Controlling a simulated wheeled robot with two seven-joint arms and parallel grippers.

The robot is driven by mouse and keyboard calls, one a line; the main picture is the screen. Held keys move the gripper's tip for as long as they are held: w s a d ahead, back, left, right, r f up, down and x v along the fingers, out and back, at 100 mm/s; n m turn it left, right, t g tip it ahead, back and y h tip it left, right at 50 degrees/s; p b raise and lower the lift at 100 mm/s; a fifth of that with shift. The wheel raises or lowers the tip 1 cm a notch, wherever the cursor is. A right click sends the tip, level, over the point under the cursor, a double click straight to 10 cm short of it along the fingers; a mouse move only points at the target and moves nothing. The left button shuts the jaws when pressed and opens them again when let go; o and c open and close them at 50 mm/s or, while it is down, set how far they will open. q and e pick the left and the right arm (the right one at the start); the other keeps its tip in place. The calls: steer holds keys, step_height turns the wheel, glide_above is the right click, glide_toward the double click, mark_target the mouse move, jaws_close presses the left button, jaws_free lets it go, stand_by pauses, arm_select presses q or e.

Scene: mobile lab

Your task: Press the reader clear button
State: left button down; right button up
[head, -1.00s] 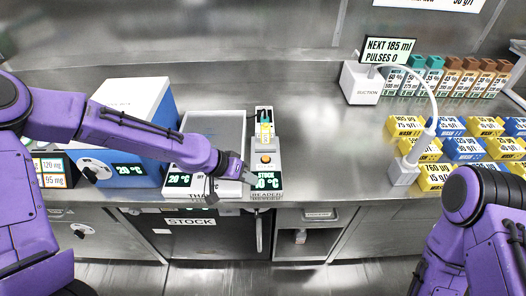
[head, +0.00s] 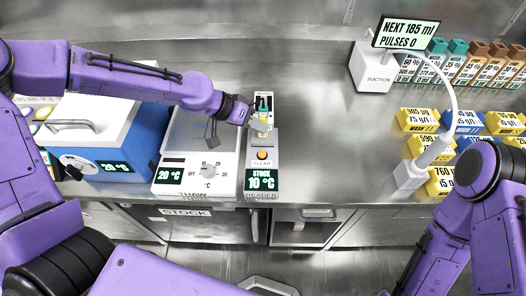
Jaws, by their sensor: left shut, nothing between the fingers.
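The reader (head: 249,160) is a narrow pale unit on the steel counter, left of centre. Its orange round clear button (head: 263,155) sits above the word CLEAR, and its display (head: 262,180) reads STOCK 10 °C. A yellow-labelled item (head: 262,129) with a green top stands in the reader's slot behind the button. My left gripper (head: 258,121) is shut, with its tips by that item, behind the button in the picture; I cannot tell whether they touch it. The button is uncovered. My right arm shows at the right edge, but its gripper is out of view.
The thaw plate (head: 206,170) with a dial stands left of the reader, and a blue-and-white box (head: 125,150) further left. A suction unit (head: 372,72) and its wand holder (head: 408,176) stand right. The counter right of the reader is clear.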

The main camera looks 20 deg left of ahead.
arm_select(q)
steer(key=b, duration=0.8)
glide_above(259, 153)
step_height(259, 153, down, 8)
steer(key=shift+f, duration=0.5)
steer(key=shift+f, duration=0.15)
stand_by(0.9)
steer(key=shift+f, duration=0.25)
steer(key=shift+f+b, duration=0.45)
steer(key=shift+f, duration=0.05)
stand_by(0.6)
steer(key=shift+s, duration=0.1)
steer(key=shift+r+p, duration=0.9)
steer(key=shift+p, duration=0.05)
